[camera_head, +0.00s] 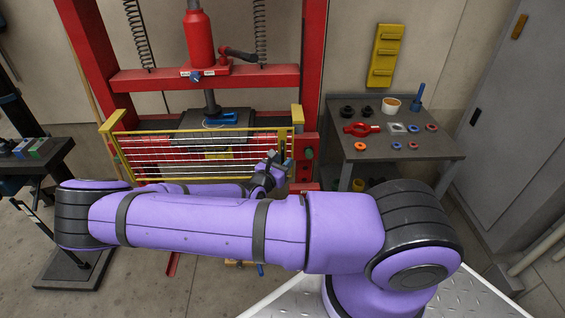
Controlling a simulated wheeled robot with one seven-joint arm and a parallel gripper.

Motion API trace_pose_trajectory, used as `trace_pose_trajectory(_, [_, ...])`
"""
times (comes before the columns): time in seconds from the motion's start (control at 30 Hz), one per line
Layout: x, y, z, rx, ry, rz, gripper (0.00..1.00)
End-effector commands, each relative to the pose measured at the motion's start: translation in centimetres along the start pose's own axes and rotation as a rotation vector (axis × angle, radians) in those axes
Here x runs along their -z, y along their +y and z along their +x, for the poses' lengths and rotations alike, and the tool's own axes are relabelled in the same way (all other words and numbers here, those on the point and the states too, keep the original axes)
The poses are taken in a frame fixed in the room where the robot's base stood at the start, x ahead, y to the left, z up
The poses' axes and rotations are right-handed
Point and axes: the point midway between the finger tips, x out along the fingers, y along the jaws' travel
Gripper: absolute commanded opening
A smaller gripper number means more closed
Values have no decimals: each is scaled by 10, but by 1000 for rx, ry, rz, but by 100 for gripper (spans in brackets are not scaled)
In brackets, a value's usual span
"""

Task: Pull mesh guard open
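The mesh guard (190,157) is a yellow-framed panel of thin pale bars across the front of the red press (208,79). It spans between the red uprights, and I cannot tell whether its right edge stands away from the frame. My gripper (277,163) is at the guard's right end, near the yellow right-hand edge of its frame. The fingers are small and dark, and my purple arm hides the area below them. I cannot tell whether they touch the guard or a handle, or whether they are open.
A grey table (395,142) with several rings, a red tool and a white cup stands right of the press. A dark stand (32,160) with small coloured blocks is at the left. A grey cabinet (520,120) is at the far right. Floor shows at lower left.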

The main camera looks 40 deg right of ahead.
Motion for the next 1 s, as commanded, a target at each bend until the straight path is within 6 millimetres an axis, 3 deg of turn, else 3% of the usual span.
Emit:
trace_pose_trajectory(0.07, [0, 0, 0, 0, 0, 0, 36])
trace_pose_trajectory(0.23, [0, 0, 0, 0, 0, 0, 0])
trace_pose_trajectory(0.47, [0, 0, -1, 1, 0, 1, 0])
trace_pose_trajectory(0.67, [0, -5, -14, 21, 0, 5, 0])
trace_pose_trajectory(0.87, [1, -19, -50, 86, 1, 13, 0])
trace_pose_trajectory(1.0, [2, -34, -88, 154, 4, 14, 0])
